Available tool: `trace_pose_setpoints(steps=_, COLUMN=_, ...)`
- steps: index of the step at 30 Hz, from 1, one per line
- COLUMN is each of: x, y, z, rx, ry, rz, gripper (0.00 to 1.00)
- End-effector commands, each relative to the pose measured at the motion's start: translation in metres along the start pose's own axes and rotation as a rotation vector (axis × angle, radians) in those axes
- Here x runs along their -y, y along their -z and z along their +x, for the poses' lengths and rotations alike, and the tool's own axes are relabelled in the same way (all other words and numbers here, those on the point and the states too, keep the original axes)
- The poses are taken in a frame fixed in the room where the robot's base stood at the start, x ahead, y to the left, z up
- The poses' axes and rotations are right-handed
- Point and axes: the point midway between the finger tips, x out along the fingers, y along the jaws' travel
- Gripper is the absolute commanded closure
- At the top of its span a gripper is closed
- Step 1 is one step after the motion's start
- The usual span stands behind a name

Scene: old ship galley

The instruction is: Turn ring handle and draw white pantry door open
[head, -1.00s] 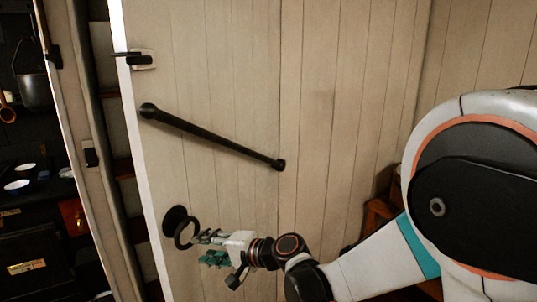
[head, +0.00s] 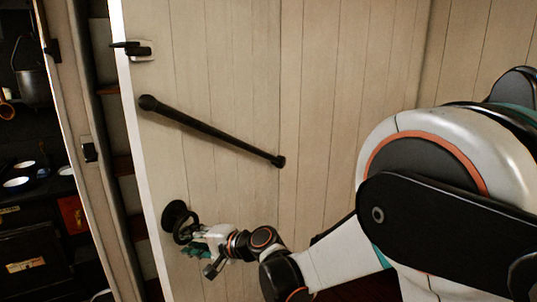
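The white pantry door (head: 225,80) is made of planks and fills the middle of the head view. It stands ajar, with a dark gap along its left edge. The black ring handle (head: 176,216) sits low on the door near that edge, its ring hanging from a round base. My gripper (head: 192,239) is at the lower right of the ring, and its fingers overlap the ring in the picture. The fingers are small and partly hidden, so I cannot tell whether they are closed on it.
A black diagonal bar (head: 212,131) crosses the door above the handle. A latch (head: 138,49) sits at the door's upper left edge. Shelves show in the gap. At the far left are a hanging pot (head: 33,87) and white bowls (head: 16,182).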

Motion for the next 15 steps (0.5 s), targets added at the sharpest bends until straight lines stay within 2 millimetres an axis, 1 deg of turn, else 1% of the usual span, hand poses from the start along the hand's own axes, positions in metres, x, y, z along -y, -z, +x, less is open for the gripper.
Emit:
trace_pose_setpoints(steps=1, x=-0.0001, y=0.0001, z=-0.0001, rx=0.000, ry=0.000, rz=0.000, gripper=0.87)
trace_pose_setpoints(steps=3, x=-0.0004, y=0.0000, z=-0.0002, rx=0.000, ry=-0.001, rz=-0.001, gripper=1.00)
trace_pose_setpoints(steps=15, x=-0.0033, y=-0.0012, z=0.0003, rx=0.003, ry=-0.005, rz=-0.005, gripper=1.00)
